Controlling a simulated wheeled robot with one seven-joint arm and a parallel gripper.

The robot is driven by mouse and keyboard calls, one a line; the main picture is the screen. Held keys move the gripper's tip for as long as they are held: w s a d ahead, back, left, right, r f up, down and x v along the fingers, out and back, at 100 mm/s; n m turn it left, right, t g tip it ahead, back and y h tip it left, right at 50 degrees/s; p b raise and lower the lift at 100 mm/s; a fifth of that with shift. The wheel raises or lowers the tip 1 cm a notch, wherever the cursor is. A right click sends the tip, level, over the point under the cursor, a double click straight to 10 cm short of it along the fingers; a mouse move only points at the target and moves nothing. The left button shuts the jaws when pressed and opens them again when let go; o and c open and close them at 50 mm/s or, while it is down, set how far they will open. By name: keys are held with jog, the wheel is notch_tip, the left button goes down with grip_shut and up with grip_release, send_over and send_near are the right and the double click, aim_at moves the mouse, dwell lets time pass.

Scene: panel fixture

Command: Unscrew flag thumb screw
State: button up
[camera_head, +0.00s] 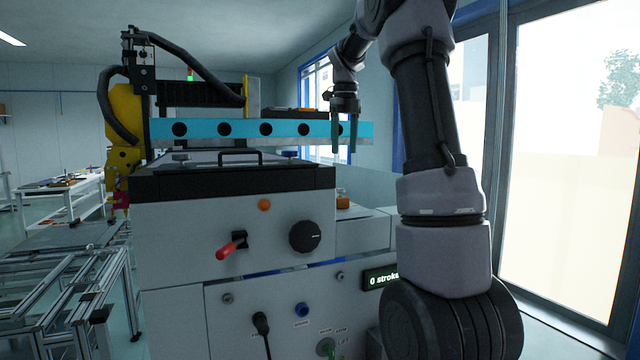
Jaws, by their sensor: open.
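My gripper (344,146) points down at the upper middle right, in front of the blue rail. Its two fingers are apart with nothing visible between them. I cannot clearly make out a flag-shaped thumb screw. A small blue knob (290,154) sits on top of the grey machine, to the left of and slightly lower than my fingertips in the picture. A small orange piece (343,200) stands on the lower ledge, below the gripper in the picture and apart from it. Whether either is the thumb screw I cannot tell.
The machine (165,225) carries a black handle (240,154), a red lever (230,248), a black dial (305,236) and an orange button (264,205). A blue rail (205,130) with round holes spans behind. A counter display (381,279) is low right. Metal frames (60,275) stand left.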

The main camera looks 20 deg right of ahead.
aim_at(341, 189)
jog(key=shift+m, duration=0.7)
jog(key=f, duration=0.3)
jog(key=w+f, duration=0.1)
jog(key=f, duration=0.7)
jog(key=shift+w+a+f, duration=0.1)
jog(key=shift+w, duration=0.2)
grip_shut()
